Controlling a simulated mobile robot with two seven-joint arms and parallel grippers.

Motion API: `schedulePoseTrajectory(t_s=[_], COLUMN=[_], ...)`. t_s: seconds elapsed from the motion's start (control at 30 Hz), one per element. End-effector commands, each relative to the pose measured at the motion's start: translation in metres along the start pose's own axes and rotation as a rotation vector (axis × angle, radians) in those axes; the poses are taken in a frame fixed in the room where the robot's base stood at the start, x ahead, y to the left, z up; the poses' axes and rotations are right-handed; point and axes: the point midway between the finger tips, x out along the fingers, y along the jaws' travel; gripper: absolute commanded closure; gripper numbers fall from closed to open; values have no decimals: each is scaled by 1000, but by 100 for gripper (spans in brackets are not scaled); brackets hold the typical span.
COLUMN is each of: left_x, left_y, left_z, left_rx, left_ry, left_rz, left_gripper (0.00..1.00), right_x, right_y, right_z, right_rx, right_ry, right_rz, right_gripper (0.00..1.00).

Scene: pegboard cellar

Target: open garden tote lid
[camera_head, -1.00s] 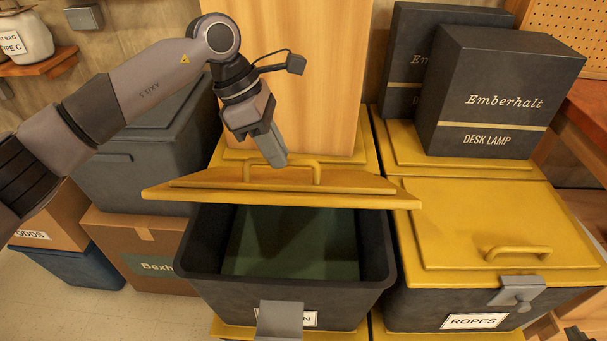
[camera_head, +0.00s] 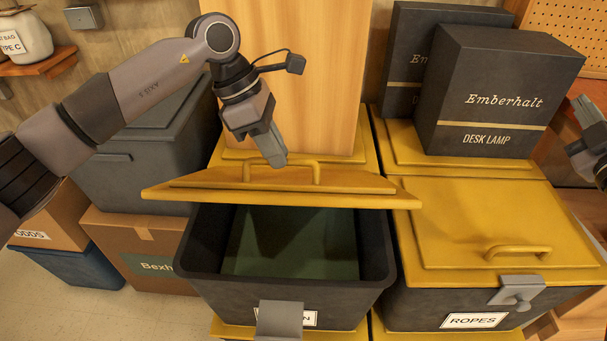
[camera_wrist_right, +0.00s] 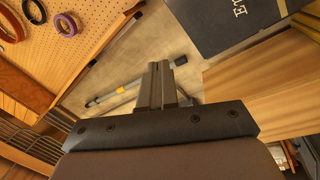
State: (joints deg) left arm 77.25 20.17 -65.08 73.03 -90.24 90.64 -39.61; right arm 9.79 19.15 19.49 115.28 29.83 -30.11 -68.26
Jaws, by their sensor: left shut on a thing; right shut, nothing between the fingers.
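The garden tote (camera_head: 205,262) is a dark grey bin with a greenish inside. Its label is mostly hidden behind a grey latch (camera_head: 280,318) on its front. My left gripper (camera_head: 277,160) is shut at the lid's handle (camera_head: 312,166); the exact contact is partly hidden by the fingers. My right gripper (camera_head: 580,105) is at the right edge, far from the lid. In the right wrist view its fingers (camera_wrist_right: 160,75) are shut and empty.
A yellow-lidded tote labelled ROPES (camera_head: 475,320) stands at the right. Desk lamp boxes (camera_head: 500,95) stand behind it. A tall wooden board (camera_head: 315,70) rises behind the open lid. A pegboard (camera_wrist_right: 75,45) shows in the right wrist view.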

Motion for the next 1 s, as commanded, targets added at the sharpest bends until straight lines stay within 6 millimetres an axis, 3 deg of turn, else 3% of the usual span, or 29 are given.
schedulePoseTrajectory(t_s=[0.03,0.23,0.5,0.7,1.0], left_x=[6,6,6,6,6], left_y=[5,5,5,5,5], left_z=[-6,-6,-6,-6,-6], left_rx=[-11,-11,-11,-11,-11], left_ry=[7,7,7,7,7], left_rz=[15,15,15,15,15], left_gripper=[100,100,100,100,100], right_x=[6,12,-13,-48,-114], right_y=[-20,-99,-182,-223,-253], right_z=[-21,-95,-189,-250,-320], right_rx=[-51,-315,-723,-1048,-1553], right_ry=[25,115,273,399,550], right_rz=[-53,-271,-486,-572,-595], right_gripper=[100,100,100,100,100])
